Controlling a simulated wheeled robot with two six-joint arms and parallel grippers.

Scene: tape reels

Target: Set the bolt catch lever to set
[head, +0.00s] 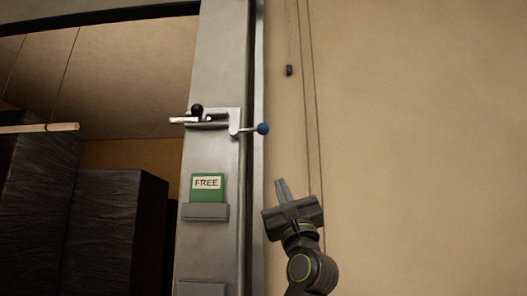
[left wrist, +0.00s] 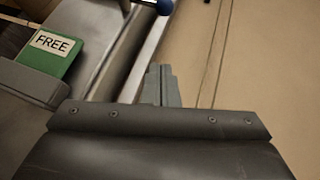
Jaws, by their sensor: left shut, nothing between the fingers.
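The catch lever with a blue ball (head: 263,128) sticks out to the right of a pale metal bracket (head: 234,122) on the grey post. The bolt has a black knob (head: 197,109) and lies to the left of the bracket. In the left wrist view, part of the blue ball (left wrist: 164,6) shows at the top edge. My left gripper (head: 282,183) is shut and empty, pointing up, below the blue ball and apart from it. Its closed fingers also show in the left wrist view (left wrist: 159,72). My right gripper is not in view.
A green card reading FREE (head: 208,187) sits in a grey holder (head: 205,212) on the post (head: 215,60). Thin cords hang on the tan wall, one with a dark weight (head: 289,70). Dark stacked blocks (head: 118,220) stand through the opening at left.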

